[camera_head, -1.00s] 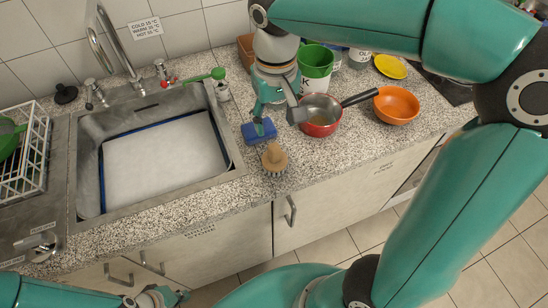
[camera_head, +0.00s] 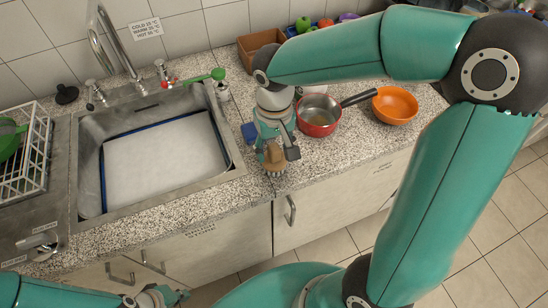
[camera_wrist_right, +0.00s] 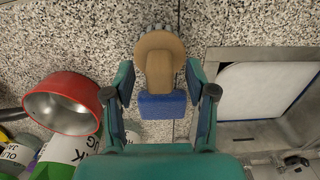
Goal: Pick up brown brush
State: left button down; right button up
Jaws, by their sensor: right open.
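The brown brush (camera_head: 276,168) stands on the granite counter near its front edge, right of the sink, bristles down. My right gripper (camera_head: 272,151) is over it and hides part of it in the head view. In the right wrist view, the brush (camera_wrist_right: 160,60) lies between the two fingertips of my right gripper (camera_wrist_right: 159,76). The fingers are spread, with a gap on each side of the brush. My left gripper (camera_head: 164,297) is low at the left, in front of the cabinets, small and partly cut off; its opening is unclear.
A blue sponge (camera_wrist_right: 162,106) lies just behind the brush, also between the fingers in the wrist view. A red pot (camera_head: 319,116) and an orange bowl (camera_head: 396,105) stand to the right. The sink (camera_head: 231,150) is to the left. A brown box (camera_head: 259,45) stands by the wall.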

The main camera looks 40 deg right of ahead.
grip_shut()
jog(key=shift+r, duration=0.1)
dwell(0.3)
notch_tip(320, 180, up, 20)
jog(key=shift+p, duration=0.4)
jog(key=c, duration=0.6)
grip_release()
jog(key=shift+c, duration=0.2)
grip_shut()
jog(key=shift+s, duration=0.1)
